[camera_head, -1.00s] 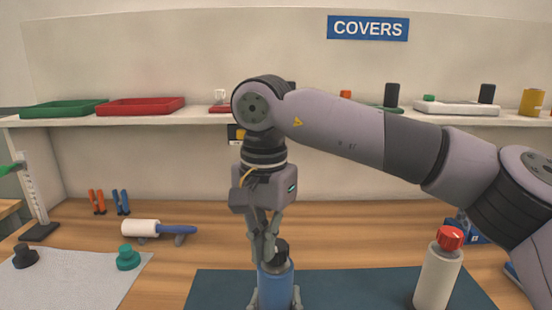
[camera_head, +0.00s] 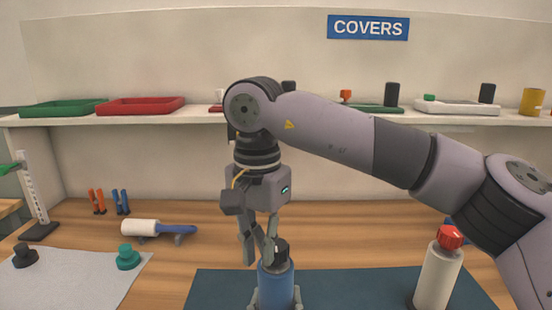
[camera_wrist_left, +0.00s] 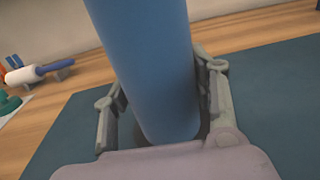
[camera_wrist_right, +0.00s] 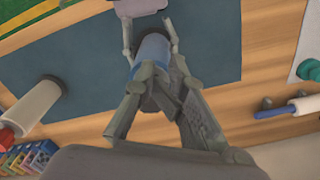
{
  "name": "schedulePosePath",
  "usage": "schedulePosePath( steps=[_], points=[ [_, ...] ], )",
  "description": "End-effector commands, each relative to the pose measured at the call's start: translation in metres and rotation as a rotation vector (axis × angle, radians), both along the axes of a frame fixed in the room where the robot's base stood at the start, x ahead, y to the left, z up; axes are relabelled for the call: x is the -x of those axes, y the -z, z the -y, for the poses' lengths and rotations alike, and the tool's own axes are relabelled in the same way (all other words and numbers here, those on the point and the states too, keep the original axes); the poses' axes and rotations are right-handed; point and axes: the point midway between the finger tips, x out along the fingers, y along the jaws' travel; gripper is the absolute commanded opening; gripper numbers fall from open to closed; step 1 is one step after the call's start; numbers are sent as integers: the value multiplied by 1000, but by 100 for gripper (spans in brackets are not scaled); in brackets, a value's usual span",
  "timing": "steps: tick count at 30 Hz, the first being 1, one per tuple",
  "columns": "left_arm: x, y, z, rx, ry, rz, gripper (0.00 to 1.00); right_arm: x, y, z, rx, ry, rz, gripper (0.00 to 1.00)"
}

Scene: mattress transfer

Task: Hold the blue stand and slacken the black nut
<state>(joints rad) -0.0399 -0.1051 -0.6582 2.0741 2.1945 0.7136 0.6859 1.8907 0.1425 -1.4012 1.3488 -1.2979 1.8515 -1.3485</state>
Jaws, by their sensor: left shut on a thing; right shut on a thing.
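The blue stand (camera_head: 276,288) stands upright on the dark blue mat, and it fills the middle of the left wrist view (camera_wrist_left: 150,70). My left gripper (camera_head: 275,306) is shut around its lower part, one finger on each side. The black nut (camera_head: 282,250) sits on top of the stand. My right gripper (camera_head: 262,256) points down from above and is shut on the nut. In the right wrist view its fingers (camera_wrist_right: 157,98) partly hide the nut and the top of the stand (camera_wrist_right: 152,50).
A white bottle with a red cap (camera_head: 436,275) stands on the mat at right. A white roller with a blue handle (camera_head: 142,228), a green knob (camera_head: 128,258) and a black knob (camera_head: 25,256) are at left. A shelf (camera_head: 200,118) with trays runs behind.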

Motion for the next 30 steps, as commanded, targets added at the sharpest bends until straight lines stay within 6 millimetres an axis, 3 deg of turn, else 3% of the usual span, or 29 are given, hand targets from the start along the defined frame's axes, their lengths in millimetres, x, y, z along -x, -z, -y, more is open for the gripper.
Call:
schedulePosePath(
  steps=[12, 30],
  points=[
    [0, -4, 0, 0, 1, 7, 0, -1, -52, -1, -7, 1, 8, 0],
    [0, -3, 0, -1, 2, 7, 0, 0, -62, 3, 2, -5, 15, 0]
  ],
)
